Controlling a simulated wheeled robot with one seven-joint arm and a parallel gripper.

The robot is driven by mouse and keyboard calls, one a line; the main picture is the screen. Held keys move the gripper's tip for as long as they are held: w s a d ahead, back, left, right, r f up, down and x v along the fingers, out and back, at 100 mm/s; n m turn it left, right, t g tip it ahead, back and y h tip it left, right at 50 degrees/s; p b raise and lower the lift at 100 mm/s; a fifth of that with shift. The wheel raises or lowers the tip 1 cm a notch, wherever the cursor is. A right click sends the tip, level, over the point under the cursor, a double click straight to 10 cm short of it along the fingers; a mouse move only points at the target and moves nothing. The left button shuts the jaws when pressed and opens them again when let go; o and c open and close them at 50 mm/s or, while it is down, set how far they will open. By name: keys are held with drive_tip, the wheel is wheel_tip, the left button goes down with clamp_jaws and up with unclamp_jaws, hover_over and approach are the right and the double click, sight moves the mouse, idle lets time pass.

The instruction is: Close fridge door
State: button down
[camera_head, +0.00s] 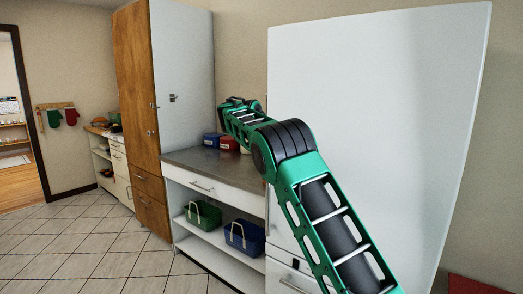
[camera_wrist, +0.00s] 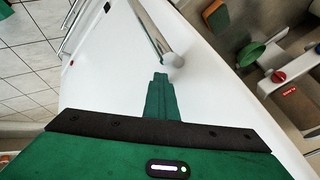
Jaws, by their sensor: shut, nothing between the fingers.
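A large white upright panel (camera_head: 385,75), which looks like the fridge door or side, fills the right of the head view. My green arm crosses in front of it. My gripper (camera_head: 237,103) is left of the panel, above the counter; its fingertips are unclear there. In the wrist view my gripper (camera_wrist: 160,78) is shut and empty. Its fingertips lie over a smooth white face (camera_wrist: 105,75), just below the end of a metal bar handle (camera_wrist: 150,28). I cannot tell whether they touch it. The door's hinge and opening angle are unclear.
A grey counter (camera_head: 190,158) with blue and red containers stands left of the panel. Green (camera_head: 203,214) and blue (camera_head: 243,237) baskets sit on shelves below. A tall wooden cabinet (camera_head: 135,90) stands farther left. Tiled floor (camera_head: 75,250) is clear. Coloured items show beyond the white edge in the wrist view.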

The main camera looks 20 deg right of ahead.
sight(330, 155)
drive_tip(key=s+a+r, duration=0.1)
drive_tip(key=a+r, duration=0.7)
drive_tip(key=a, duration=0.1)
drive_tip(key=shift+s, duration=0.15)
drive_tip(key=s+d+n+g+y, duration=0.1)
drive_tip(key=s+d, duration=0.4)
drive_tip(key=d, duration=0.1)
drive_tip(key=s+d+f+n+y, duration=0.1)
drive_tip(key=s+d, duration=0.5)
drive_tip(key=d, duration=0.1)
drive_tip(key=s+d+n+g, duration=0.1)
drive_tip(key=s+d, duration=0.5)
drive_tip(key=shift+s+d+f+n+g+y, duration=0.15)
drive_tip(key=shift+d+f+n+g+y, duration=0.15)
drive_tip(key=shift+f+n+y, duration=0.1)
drive_tip(key=s+f+n+y, duration=0.1)
drive_tip(key=s+f+n, duration=0.3)
drive_tip(key=s, duration=0.8)
drive_tip(key=s+f+n+y, duration=0.25)
drive_tip(key=s+f, duration=0.25)
drive_tip(key=s, duration=0.6)
drive_tip(key=s+a+f+n, duration=0.3)
drive_tip(key=s+a+f, duration=0.2)
drive_tip(key=s, duration=0.3)
drive_tip(key=s+a+f+n, duration=0.3)
drive_tip(key=s+a+f, duration=0.2)
drive_tip(key=s, duration=0.4)
drive_tip(key=shift+s+a+f+y, duration=0.2)
drive_tip(key=shift+a+f+y, duration=0.15)
drive_tip(key=shift+f, duration=0.15)
